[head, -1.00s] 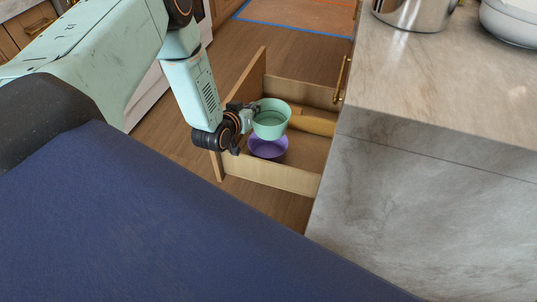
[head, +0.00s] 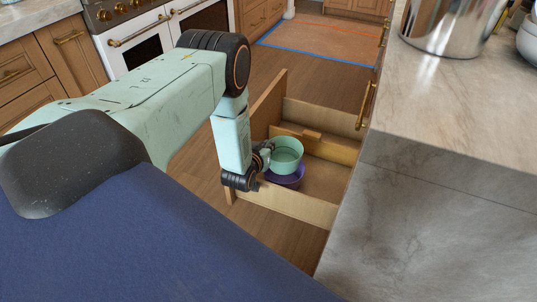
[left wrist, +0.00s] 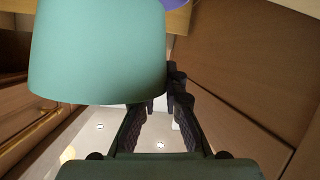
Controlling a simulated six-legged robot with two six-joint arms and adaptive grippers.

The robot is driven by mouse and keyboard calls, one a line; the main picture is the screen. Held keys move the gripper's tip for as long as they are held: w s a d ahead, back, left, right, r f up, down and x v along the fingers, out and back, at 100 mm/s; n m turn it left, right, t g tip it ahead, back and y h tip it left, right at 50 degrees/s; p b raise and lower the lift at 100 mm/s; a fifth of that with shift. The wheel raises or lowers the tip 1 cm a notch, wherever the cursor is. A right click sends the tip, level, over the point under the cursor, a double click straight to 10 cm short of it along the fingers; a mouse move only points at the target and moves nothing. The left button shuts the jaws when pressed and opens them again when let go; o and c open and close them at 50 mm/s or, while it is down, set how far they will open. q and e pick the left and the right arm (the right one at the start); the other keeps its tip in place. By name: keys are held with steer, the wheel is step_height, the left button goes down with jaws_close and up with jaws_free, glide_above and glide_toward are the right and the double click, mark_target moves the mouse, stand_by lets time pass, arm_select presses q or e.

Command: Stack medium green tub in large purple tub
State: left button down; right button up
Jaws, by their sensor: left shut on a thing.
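The green tub (head: 286,156) is upright in the open drawer area in the head view. It sits directly over the purple tub (head: 291,182), which rests on the drawer floor and is mostly hidden behind it. I cannot tell whether the green tub's base is inside the purple rim. My left gripper (head: 265,153) is shut on the left side of the green tub's wall. In the left wrist view the green tub (left wrist: 98,50) fills the upper left, and a bit of the purple tub (left wrist: 174,4) shows at the top edge. My right gripper is out of view.
The wooden drawer (head: 285,203) stands open, with a wooden item (head: 340,151) along its far side. The marble island (head: 430,190) is close on the right, with a metal pot (head: 435,25) on top. The drawer floor right of the tubs is clear.

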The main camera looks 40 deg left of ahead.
mark_target(284, 157)
arm_select(q)
steer(key=shift+d+f+b, duration=0.25)
steer(key=shift+f+b, duration=0.2)
steer(key=shift+f, duration=0.6)
steer(key=shift+w+a+f, duration=0.1)
steer(key=shift+a+f, duration=0.05)
steer(key=shift+f, duration=0.2)
steer(key=shift+f+b, duration=0.45)
steer(key=shift+b, duration=0.05)
steer(key=c, duration=1.7)
jaws_free()
steer(key=shift+r, duration=0.15)
steer(key=shift+c, duration=0.2)
steer(key=o, duration=0.3)
steer(key=shift+r, duration=0.1)
